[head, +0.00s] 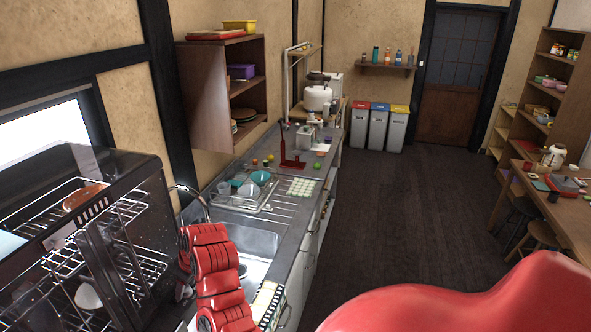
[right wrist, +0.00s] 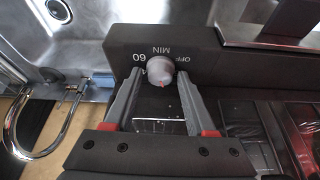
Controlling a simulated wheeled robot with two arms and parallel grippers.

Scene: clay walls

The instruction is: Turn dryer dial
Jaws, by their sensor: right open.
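The dryer (head: 110,200) stands at the left in the head view, a dark see-through case with wire racks. In the right wrist view its dial (right wrist: 160,70) is a round pale grey knob with a red mark, on a dark panel (right wrist: 205,55) lettered OFF, MIN and 60. My right gripper (right wrist: 161,82) is open, its two grey fingers on either side of the dial with their tips close to it. I cannot tell whether they touch it. In the head view my red right arm hides the dial. My left gripper is not in view.
A brown bowl (head: 84,196) and a white cup (head: 88,296) sit in the dryer racks. The steel sink (head: 245,240) and counter are right of my arm. In the wrist view a curved metal tap (right wrist: 45,130) is at the left. The dark floor (head: 400,200) is open.

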